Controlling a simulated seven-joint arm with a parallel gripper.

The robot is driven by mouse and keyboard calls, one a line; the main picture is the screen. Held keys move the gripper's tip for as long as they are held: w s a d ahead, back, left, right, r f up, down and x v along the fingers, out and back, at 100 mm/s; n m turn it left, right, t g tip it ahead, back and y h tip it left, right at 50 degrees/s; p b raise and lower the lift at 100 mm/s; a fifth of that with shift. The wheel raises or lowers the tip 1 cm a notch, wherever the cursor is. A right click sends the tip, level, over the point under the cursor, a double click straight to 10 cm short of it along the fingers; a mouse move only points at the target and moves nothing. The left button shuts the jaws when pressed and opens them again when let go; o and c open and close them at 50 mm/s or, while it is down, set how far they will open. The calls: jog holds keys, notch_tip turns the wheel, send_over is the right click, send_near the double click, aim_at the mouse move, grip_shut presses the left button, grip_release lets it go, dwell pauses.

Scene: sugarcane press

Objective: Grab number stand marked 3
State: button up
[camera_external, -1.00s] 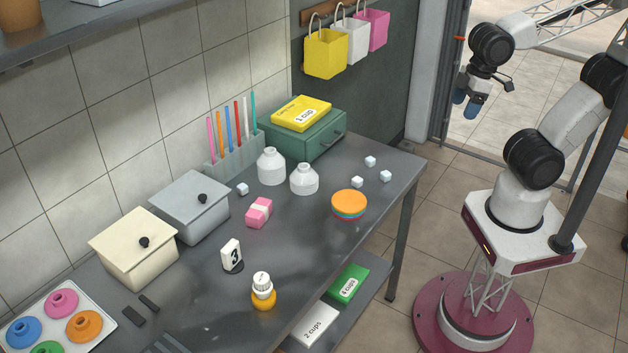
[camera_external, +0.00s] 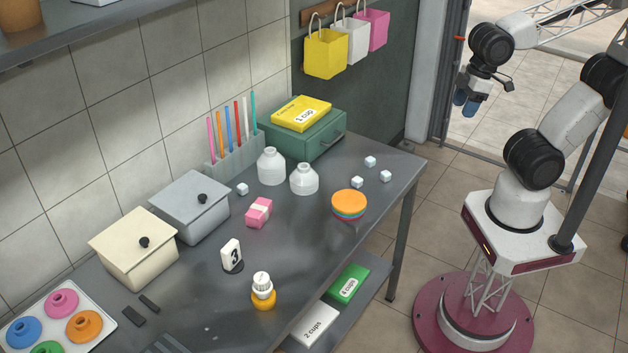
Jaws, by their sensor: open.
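The number stand marked 3 (camera_external: 231,254) is a small white upright block with a black 3 on a dark round base. It stands on the grey table, in front of the grey lidded box and left of the white-capped orange bottle. My gripper (camera_external: 466,104), with blue fingertips, hangs at the upper right, beyond the table's right end and far from the stand. It is open and empty.
The orange bottle (camera_external: 263,291) stands close to the number stand. A pink block (camera_external: 259,212), white jars (camera_external: 271,166), a cream box (camera_external: 134,247), a grey box (camera_external: 189,206) and stacked discs (camera_external: 349,204) surround it. Sugar cubes (camera_external: 386,176) lie near the table's right end.

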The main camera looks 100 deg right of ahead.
jog(key=w+a+r+n, duration=0.1)
jog(key=w+r, duration=0.1)
jog(key=w, duration=0.7)
jog(key=w+a+r+n, duration=0.1)
jog(key=w+r+n, duration=0.1)
jog(key=w, duration=0.7)
jog(key=n+g, duration=0.3)
jog(key=n, duration=0.4)
send_over(229, 246)
jog(key=f, duration=2.3)
jog(key=shift+s+d+f, duration=0.1)
jog(key=shift+s+f, duration=0.05)
jog(key=shift+s, duration=0.15)
jog(key=shift+w+f, duration=0.3)
jog(key=shift+f, duration=0.1)
